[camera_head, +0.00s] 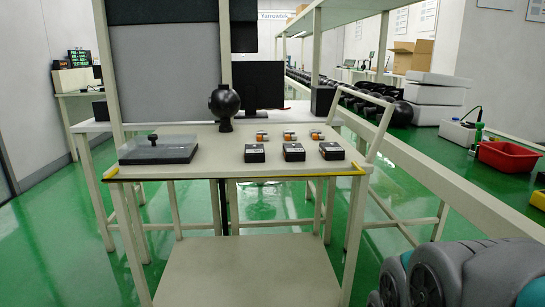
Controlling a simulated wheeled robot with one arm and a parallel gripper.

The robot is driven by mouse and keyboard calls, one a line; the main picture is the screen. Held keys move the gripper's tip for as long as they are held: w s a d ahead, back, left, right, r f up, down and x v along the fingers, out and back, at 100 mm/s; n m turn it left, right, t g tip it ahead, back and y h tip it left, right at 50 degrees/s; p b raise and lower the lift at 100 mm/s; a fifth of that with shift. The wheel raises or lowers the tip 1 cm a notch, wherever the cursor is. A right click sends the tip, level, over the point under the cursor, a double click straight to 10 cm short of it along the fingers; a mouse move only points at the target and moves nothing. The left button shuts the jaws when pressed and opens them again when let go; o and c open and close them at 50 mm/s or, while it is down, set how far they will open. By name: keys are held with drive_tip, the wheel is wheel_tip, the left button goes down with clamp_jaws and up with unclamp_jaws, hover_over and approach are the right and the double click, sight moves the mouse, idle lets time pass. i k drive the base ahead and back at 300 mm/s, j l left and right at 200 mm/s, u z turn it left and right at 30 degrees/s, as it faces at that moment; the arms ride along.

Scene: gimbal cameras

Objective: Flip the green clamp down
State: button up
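No green clamp shows clearly in the head view. A small upright green item (478,138) stands at the right by a white box, too small to tell what it is. My gripper is out of view. Grey and teal rounded parts, apparently my own arm, fill the lower right corner.
A cream workbench (232,170) stands ahead, with a grey covered tray (158,149), a black ball-shaped device (224,103) and three black boxes (293,152). A long rail table (440,180) runs along the right, with a red bin (508,157). Green floor lies open at left.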

sight(479, 125)
drive_tip(key=i+j+z, duration=0.1)
drive_tip(key=j+z, duration=0.5)
drive_tip(key=z, duration=0.2)
drive_tip(key=i+j, duration=0.05)
